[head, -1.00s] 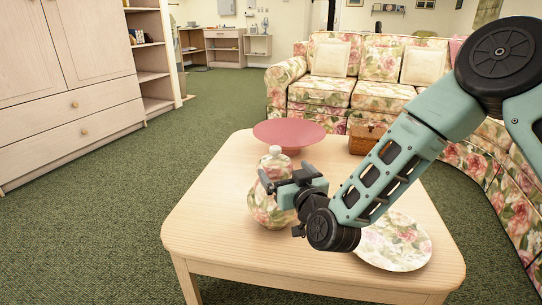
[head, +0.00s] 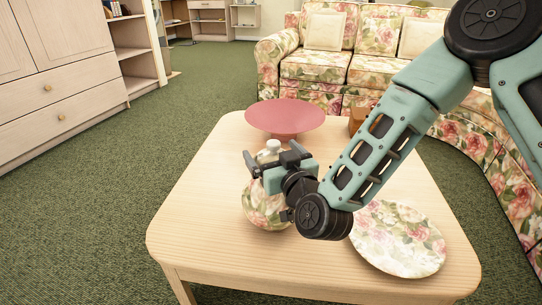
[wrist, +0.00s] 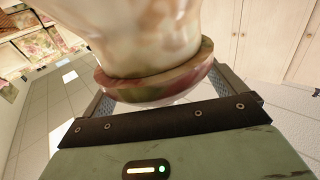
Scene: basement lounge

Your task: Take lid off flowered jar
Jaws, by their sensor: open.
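The flowered jar (head: 262,207) stands upright on the pale wooden table (head: 205,200), partly hidden by my gripper. Its pale, rounded lid top (head: 271,149) shows above the gripper. My gripper (head: 268,162) is open at the height of the jar's upper part, reaching in from the right. In the wrist view, which looks upside down, the jar (wrist: 140,35) fills the upper middle. A flowered rim band (wrist: 160,82) lies between my two spread fingers (wrist: 162,95). The gripper body hides part of the lid, and I cannot tell whether either finger touches it.
A red bowl (head: 286,117) stands behind the jar. A flowered plate (head: 398,240) lies at the table's right, below my arm. A brown box (head: 356,121) is partly hidden behind my arm. A flowered sofa (head: 316,68) stands beyond. The table's left side is clear.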

